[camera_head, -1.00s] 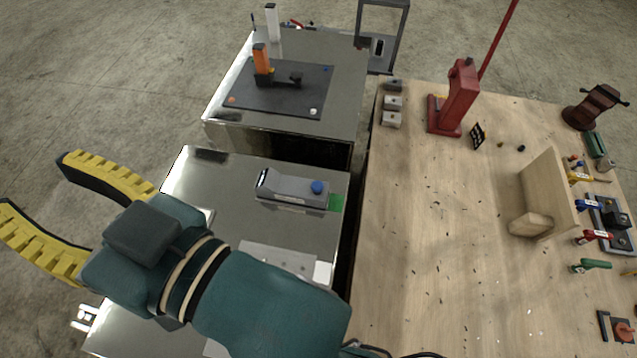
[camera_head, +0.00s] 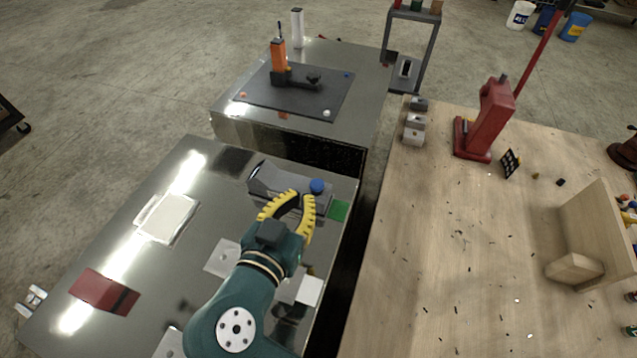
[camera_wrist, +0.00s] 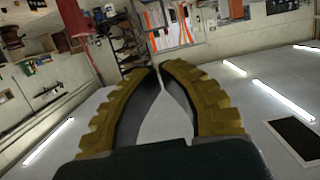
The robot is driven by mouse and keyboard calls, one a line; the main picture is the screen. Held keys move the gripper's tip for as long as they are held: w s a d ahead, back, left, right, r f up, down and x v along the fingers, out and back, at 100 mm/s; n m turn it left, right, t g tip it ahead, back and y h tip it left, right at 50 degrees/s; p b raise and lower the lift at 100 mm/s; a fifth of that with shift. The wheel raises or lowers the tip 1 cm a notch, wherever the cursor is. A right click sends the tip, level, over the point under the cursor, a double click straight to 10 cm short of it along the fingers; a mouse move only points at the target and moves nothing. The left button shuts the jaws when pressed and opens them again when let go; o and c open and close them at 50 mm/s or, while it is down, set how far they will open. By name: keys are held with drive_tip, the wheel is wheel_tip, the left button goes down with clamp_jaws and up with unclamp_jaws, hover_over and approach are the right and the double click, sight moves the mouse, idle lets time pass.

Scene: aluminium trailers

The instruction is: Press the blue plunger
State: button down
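The blue plunger (camera_head: 317,186) is a round blue knob on the right end of a grey device (camera_head: 267,178) on the near metal trailer. My gripper (camera_head: 298,194) has yellow ribbed fingers whose tips meet or nearly meet, with nothing between them. In the head view the tips overlap the device just left of the plunger. Whether they touch the device, or how high they are, I cannot tell. The fingers hide part of the device's front. The wrist view shows the fingertips (camera_wrist: 157,70) together, but I cannot make out the plunger there.
A green square (camera_head: 338,210) lies right of the device. Behind is a trailer with a black mat (camera_head: 258,96). A wooden table (camera_head: 440,260) stands right, across a dark gap.

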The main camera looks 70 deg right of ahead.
drive_tip(key=p, duration=0.2)
hover_over(318, 188)
drive_tip(key=shift+s+a+f, duration=0.1)
drive_tip(key=shift+a+f, duration=0.1)
drive_tip(key=shift+f, duration=0.3)
drive_tip(key=shift+a+f, duration=0.2)
drive_tip(key=shift+f, duration=0.3)
drive_tip(key=f, duration=0.2)
drive_tip(key=f+p, duration=0.1)
drive_tip(key=shift+d+f, duration=0.3)
drive_tip(key=shift+f, duration=0.45)
